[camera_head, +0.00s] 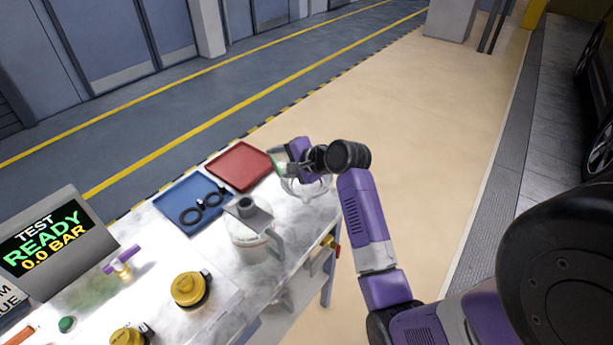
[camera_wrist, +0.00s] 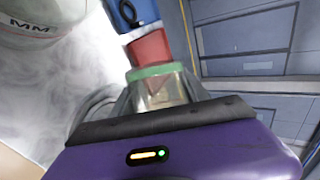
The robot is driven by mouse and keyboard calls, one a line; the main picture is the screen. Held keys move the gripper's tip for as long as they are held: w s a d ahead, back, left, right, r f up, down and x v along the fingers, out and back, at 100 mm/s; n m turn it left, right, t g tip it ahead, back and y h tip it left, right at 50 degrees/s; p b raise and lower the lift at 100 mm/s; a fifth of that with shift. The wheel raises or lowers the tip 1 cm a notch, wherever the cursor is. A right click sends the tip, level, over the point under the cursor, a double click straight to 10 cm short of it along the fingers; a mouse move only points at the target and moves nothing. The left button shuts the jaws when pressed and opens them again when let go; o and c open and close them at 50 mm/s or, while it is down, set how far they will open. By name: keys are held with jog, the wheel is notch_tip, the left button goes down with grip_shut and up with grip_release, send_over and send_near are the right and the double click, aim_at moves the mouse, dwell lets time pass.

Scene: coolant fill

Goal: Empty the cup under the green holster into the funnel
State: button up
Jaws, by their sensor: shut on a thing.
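My gripper (camera_head: 298,161) is over the far right end of the table and shut on a clear cup with a green rim (camera_head: 281,160). In the wrist view the cup (camera_wrist: 165,92) sits between the fingers, with its green rim facing away from the palm. What it contains is not clear. A pale ring-shaped stand (camera_head: 305,188) shows just below my gripper. A white jug (camera_head: 250,238) with a grey, funnel-like top (camera_head: 247,209) stands left of my gripper, apart from the cup. I cannot make out a green holster for certain.
A red tray (camera_head: 240,165) and a blue tray (camera_head: 178,205) with black rings lie at the table's back edge. Yellow caps (camera_head: 187,289), a purple-handled valve (camera_head: 122,262) and a test display (camera_head: 45,240) are at the left. Open floor lies beyond the table.

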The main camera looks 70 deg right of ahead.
jog(key=shift+f+m+t+y, duration=0.25)
jog(key=shift+m+t+y, duration=0.05)
jog(key=shift+m+t, duration=0.1)
dwell(0.8)
jog(key=shift+r, duration=0.25)
jog(key=shift+w+a+r+n+g+h, duration=0.15)
jog(key=shift+w+a+n+g+h, duration=0.05)
jog(key=shift+a+n+g+h, duration=0.2)
jog(key=shift+w+a+r+n+g+h, duration=0.2)
jog(key=shift+n+g+h, duration=0.1)
jog(key=shift+n+g, duration=0.15)
jog(key=shift+d, duration=0.1)
jog(key=shift+f, duration=0.1)
